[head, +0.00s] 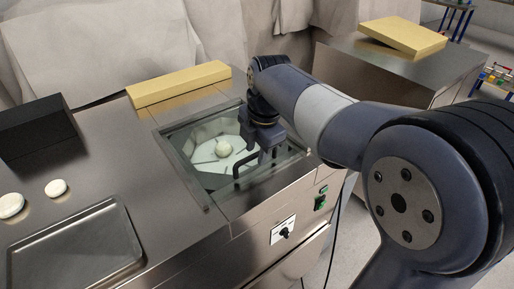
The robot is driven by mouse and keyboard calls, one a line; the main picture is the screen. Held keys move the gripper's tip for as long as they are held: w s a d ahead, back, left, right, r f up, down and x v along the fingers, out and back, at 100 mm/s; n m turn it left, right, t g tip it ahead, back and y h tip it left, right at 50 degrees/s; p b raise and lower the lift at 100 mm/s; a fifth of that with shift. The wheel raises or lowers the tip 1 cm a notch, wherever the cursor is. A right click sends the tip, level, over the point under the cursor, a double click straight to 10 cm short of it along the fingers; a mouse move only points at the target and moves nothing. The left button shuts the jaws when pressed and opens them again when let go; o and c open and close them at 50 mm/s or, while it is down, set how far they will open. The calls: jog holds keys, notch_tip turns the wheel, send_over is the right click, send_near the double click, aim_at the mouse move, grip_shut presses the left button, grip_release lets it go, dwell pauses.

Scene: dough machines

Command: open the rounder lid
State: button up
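The rounder lid (195,178) is a clear pane in a dark frame, lying flat over the rounder's opening. Through it I see a pale dough ball (224,148) on a light plate with several segments. A black bar handle (240,178) stands on the front part of the lid. My gripper (268,154) points down over the right part of the lid, at the right end of the handle. Its fingers overlap the handle in this view, and I cannot tell whether they touch it or how far apart they are.
The rounder's steel front (270,228) carries a dial (285,231) and a green switch (320,203). A yellow block (178,84) lies behind the lid. A tray (75,250), two white pieces and a black box (38,124) are on the left. A steel cabinet (395,75) stands behind my arm.

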jog(key=shift+c, duration=0.3)
grip_shut()
